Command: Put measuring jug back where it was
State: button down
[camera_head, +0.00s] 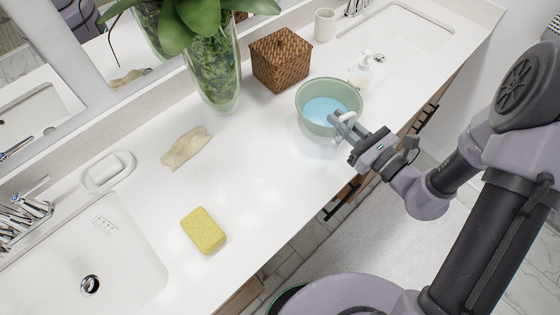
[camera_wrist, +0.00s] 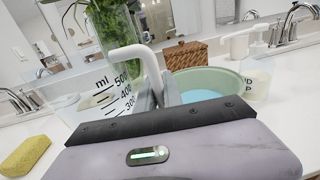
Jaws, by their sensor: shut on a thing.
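The measuring jug (camera_wrist: 118,97) is clear, with black "ml" marks and numbers and a pale handle (camera_wrist: 152,70). It stands close in front of the wrist camera, roughly upright. In the head view only a faint clear outline of the jug (camera_head: 318,138) shows, at the near side of the green bowl. My gripper (camera_head: 344,124) is shut on the jug by its handle side, over the counter's front part. I cannot tell whether the jug's base touches the counter.
The green bowl (camera_head: 301,99) with blue liquid is right beside the jug. A soap bottle (camera_head: 360,78), wicker box (camera_head: 281,62) and glass plant vase (camera_head: 214,80) stand behind. A yellow sponge (camera_head: 203,231) and beige cloth (camera_head: 187,148) lie left. The counter between is clear.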

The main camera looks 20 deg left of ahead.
jog(key=s+a+r+n+g+y, duration=0.2)
jog(key=s+a+n+g, duration=0.15)
jog(key=a, duration=0.55)
jog(key=shift+m+g, duration=0.25)
jog(key=shift+g, duration=0.4)
jog(key=f+b, duration=0.1)
jog(key=f, duration=0.2)
jog(key=f+b, duration=0.2)
jog(key=f, duration=0.2)
jog(key=f+b, duration=0.2)
jog(key=f, duration=0.1)
jog(key=shift+w+a+f, duration=0.1)
jog(key=shift+a+f, duration=0.1)
jog(key=shift+a, duration=0.05)
jog(key=c, duration=1.5)
grip_release()
jog(key=shift+r, duration=0.1)
jog(key=shift+r, duration=0.1)
